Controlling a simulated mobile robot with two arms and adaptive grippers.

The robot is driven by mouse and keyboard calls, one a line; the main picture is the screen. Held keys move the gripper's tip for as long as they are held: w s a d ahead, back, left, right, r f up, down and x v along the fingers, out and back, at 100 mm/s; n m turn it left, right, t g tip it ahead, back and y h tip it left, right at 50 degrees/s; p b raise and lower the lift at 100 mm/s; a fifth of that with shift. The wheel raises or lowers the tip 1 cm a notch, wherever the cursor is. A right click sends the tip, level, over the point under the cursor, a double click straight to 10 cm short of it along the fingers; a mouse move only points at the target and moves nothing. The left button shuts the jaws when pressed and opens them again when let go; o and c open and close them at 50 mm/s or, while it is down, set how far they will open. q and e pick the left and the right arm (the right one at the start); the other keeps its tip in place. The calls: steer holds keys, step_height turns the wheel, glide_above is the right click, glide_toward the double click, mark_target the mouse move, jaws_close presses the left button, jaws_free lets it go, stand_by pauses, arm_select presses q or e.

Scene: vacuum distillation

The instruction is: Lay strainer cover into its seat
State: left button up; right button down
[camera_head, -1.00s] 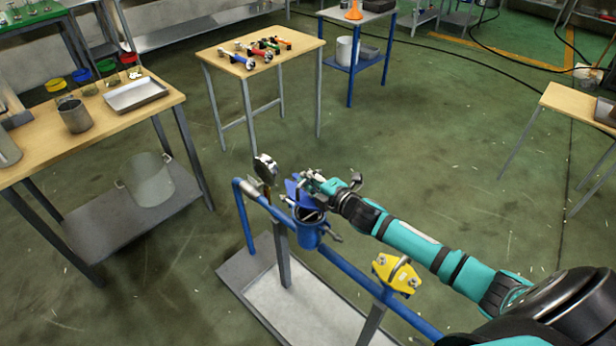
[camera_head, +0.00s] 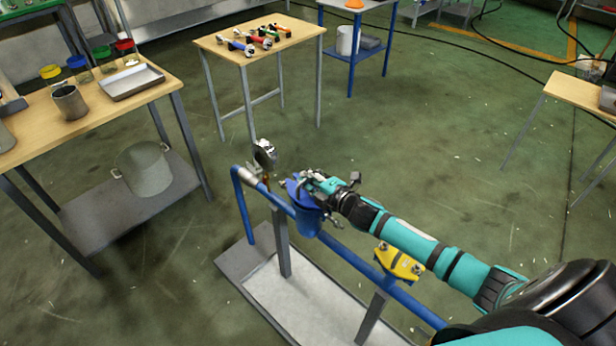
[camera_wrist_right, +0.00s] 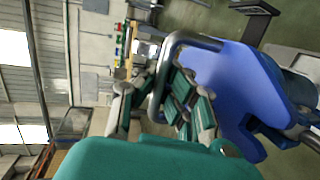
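The blue strainer cover (camera_head: 297,192) is at the top of the blue strainer body (camera_head: 307,224), which sits in the blue pipe. My right gripper (camera_head: 318,184) is at the cover from the right. In the right wrist view, the gripper's fingers (camera_wrist_right: 160,105) lie on both sides of the grey bar handle of the blue cover (camera_wrist_right: 235,80), closed around it. The cover looks close to level over the body's mouth, which is hidden. I cannot tell whether the cover rests fully in its seat. My left gripper is not in view.
A round gauge (camera_head: 265,154) stands on the pipe left of the strainer. A yellow part (camera_head: 398,262) sits on the pipe to the right. The pipe stands on posts over a grey tray (camera_head: 256,288). A wooden table (camera_head: 150,84) is at the left.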

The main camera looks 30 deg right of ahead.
steer(key=shift+a+r+p, duration=0.1)
steer(key=shift+r+p, duration=0.15)
steer(key=shift+p, duration=0.45)
stand_by(1.6)
steer(key=shift+f+b, duration=0.7)
steer(key=shift+f, duration=0.2)
steer(key=c, duration=1.4)
jaws_free()
steer(key=shift+s, duration=0.1)
steer(key=shift+c, duration=0.2)
steer(key=shift+o, duration=0.2)
steer(key=shift+s+f, duration=0.1)
steer(key=shift+f, duration=0.15)
steer(key=v, duration=1.2)
steer(key=shift+r, duration=0.35)
